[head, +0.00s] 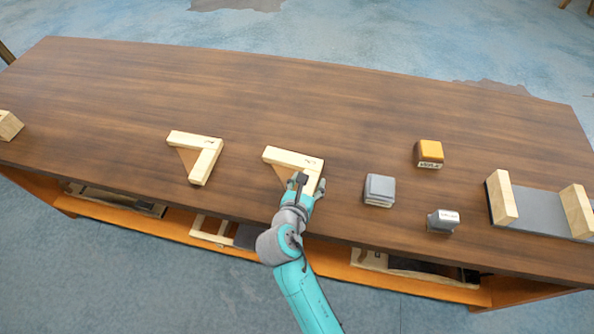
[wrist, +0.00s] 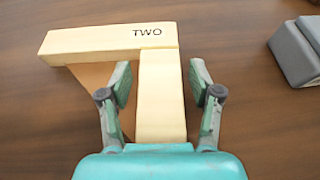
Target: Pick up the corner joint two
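The corner joint two (wrist: 110,40) is a pale wooden L-shape with a brown inner web, marked "TWO" in the wrist view. It lies flat on the table, and in the head view the corner joint two (head: 287,157) is right of a similar joint. My gripper (wrist: 160,90) is open, with one finger on each side of the joint's near leg. A gap shows between each finger and the leg. In the head view my gripper (head: 307,187) covers part of that leg.
A second corner joint (head: 204,160) lies to the left. A grey block (head: 380,190), an orange-topped block (head: 429,153) and a small grey block (head: 443,221) stand to the right. A grey piece with wooden ends (head: 540,208) is far right. The table's back is clear.

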